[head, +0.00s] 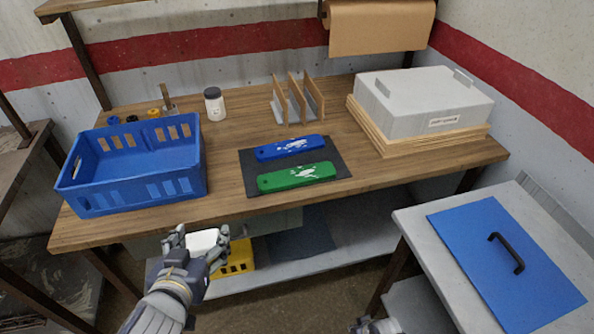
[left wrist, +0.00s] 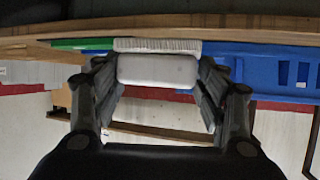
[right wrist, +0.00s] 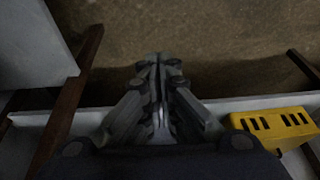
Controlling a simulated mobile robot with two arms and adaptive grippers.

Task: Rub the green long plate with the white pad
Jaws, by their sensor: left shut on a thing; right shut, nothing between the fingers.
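The green long plate (head: 297,176) lies on a dark mat (head: 333,159) on the wooden table, with white smears on its top. A blue long plate (head: 270,151) with similar smears lies just behind it. My left gripper (head: 203,243) is shut on the white pad (head: 204,240), in front of the table's front edge and apart from the plate. The left wrist view shows the pad (left wrist: 158,70) between the fingers. My right gripper (right wrist: 160,65) is shut and empty; in the head view only a bit of it shows at the bottom edge.
A blue crate (head: 135,190) stands at the table's left. A white jar (head: 214,104), a wooden divider rack (head: 298,98) and a grey lidded box (head: 420,100) stand farther back. A side table at right bears a blue panel with a black handle (head: 507,253). A yellow crate (head: 238,258) sits below.

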